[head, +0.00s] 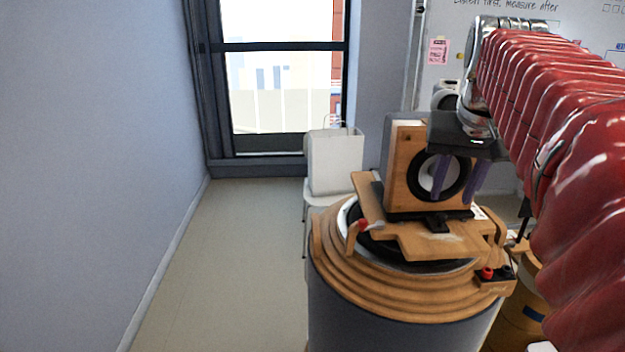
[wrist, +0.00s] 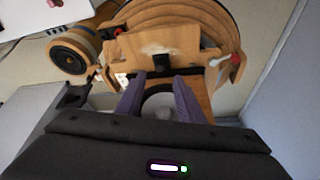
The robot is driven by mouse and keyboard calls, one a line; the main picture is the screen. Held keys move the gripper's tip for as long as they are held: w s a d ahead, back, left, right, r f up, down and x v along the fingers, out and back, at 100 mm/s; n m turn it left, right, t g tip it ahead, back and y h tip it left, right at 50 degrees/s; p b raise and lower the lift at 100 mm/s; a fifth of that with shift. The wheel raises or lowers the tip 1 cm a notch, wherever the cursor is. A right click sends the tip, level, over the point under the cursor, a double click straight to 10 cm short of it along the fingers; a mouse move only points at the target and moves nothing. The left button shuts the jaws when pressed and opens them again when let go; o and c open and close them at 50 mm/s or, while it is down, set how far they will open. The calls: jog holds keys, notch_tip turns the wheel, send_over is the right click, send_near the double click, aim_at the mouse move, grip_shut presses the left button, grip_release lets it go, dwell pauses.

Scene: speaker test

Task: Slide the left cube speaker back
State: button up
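A wooden cube speaker (head: 403,178) with a round black-and-white driver stands upright on a black base on a wooden platform (head: 440,243) in the head view. The platform sits on top of a round, ringed wooden stand. My gripper (head: 460,190) points down at the speaker's front face, its two purple fingers apart in front of the driver. In the wrist view the fingers of my gripper (wrist: 158,92) are spread, with the white driver cone (wrist: 160,104) showing between them. Nothing is gripped. Whether the fingers touch the face, I cannot tell.
The ringed stand (head: 400,302) carries red and black terminals at its right front. A second round wooden unit with a dark disc (wrist: 75,50) stands beside it. A white bag (head: 335,162) on a chair stands behind, left. The floor (head: 235,260) at left is clear.

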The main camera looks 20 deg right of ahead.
aim_at(442, 215)
jog(key=x, duration=0.7)
jog(key=shift+w+f, duration=0.15)
jog(key=shift+c, duration=0.4)
grip_shut()
